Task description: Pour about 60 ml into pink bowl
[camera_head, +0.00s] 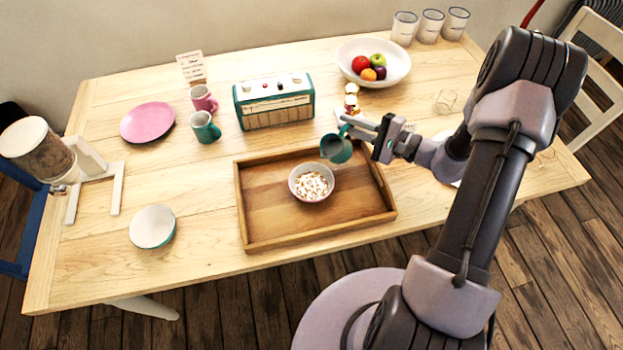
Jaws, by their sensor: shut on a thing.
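A small teal jug (337,149) is held by my gripper (360,128), which is shut on it. The jug is tilted, with its dark mouth facing down and left, above and a little right of the bowl. No stream of liquid can be made out. A bowl with a pale pinkish outside, which I take as the pink bowl (311,199), stands upright on the wooden tray (262,208). It holds pale cereal-like pieces. Any liquid among them cannot be told from here.
A teal radio (273,101) stands behind the tray. Pink (203,100) and teal (205,128) mugs and a pink plate (147,122) are to its left. A white-and-teal bowl (152,227) stands front left. A fruit bowl (397,58) is behind my gripper.

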